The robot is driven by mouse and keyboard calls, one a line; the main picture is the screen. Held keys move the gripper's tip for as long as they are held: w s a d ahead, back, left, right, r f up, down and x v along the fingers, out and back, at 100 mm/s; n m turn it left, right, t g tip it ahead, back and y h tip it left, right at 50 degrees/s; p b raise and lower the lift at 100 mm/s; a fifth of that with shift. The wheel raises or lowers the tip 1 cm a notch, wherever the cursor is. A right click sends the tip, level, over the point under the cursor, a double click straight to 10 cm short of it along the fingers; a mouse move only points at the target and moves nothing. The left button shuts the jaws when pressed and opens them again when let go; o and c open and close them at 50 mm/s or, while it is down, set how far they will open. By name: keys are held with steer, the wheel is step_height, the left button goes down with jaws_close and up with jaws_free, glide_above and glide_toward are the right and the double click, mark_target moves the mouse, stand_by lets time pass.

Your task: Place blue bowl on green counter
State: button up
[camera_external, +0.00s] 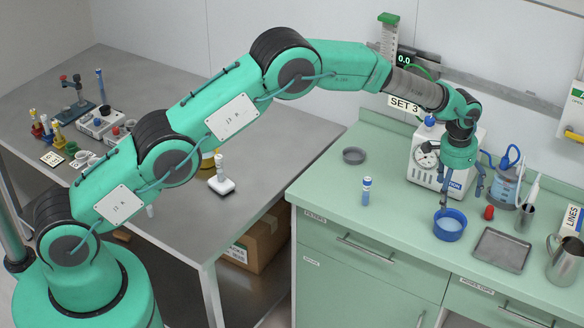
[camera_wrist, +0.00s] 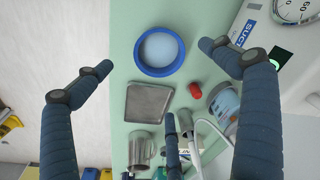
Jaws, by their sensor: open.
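The blue bowl (camera_external: 449,234) stands upright on the green counter (camera_external: 335,196), in front of the white suction machine. Its inside looks pale blue. My gripper (camera_external: 462,200) is above the bowl, pointing down, with its fingers spread and empty. In the wrist view the bowl (camera_wrist: 159,71) shows whole between the two side fingers of my gripper (camera_wrist: 155,60), with a third finger lower down. No finger clearly touches it; the exact height between fingertips and rim is hard to tell.
Close to the bowl are a grey metal tray (camera_external: 502,249), a small red object (camera_external: 489,212) and the suction machine (camera_external: 420,172). A metal jug (camera_external: 566,262) stands at right. A blue-white vial (camera_external: 366,191) and grey dish (camera_external: 353,156) stand left. The counter's front-left is clear.

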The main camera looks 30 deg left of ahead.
steer(key=s+a+r+n+t, duration=0.1)
steer(key=a+r, duration=0.6)
steer(key=r, duration=0.3)
steer(key=s+a+r, duration=0.1)
steer(key=a+r, duration=0.6)
steer(key=r, duration=0.2)
steer(key=s+a+r+n+t, duration=0.1)
steer(key=s+a+r, duration=0.5)
steer(key=a+r, duration=0.25)
steer(key=s+a+r+n, duration=0.1)
steer(key=s+a+r, duration=0.4)
steer(key=a+r, duration=0.4)
steer(key=s+a+r+n+t, duration=0.1)
steer(key=s+a+r, duration=0.1)
steer(key=s+a, duration=0.6)
steer(key=s+a+r+n, duration=0.1)
steer(key=s+a+r, duration=0.2)
steer(key=s+a, duration=0.55)
steer(key=s+a+f+n, duration=0.1)
steer(key=s+a+f, duration=0.1)
steer(key=s, duration=0.9)
steer(key=s+a+f+t, duration=0.1)
steer(key=s+a+f, duration=0.2)
steer(key=s, duration=0.8)
steer(key=shift+s+a+f+n+t+y, duration=0.15)
steer(key=shift+s+a+n+t+y, duration=0.2)
steer(key=shift+a, duration=0.75)
steer(key=shift+w+f, duration=0.1)
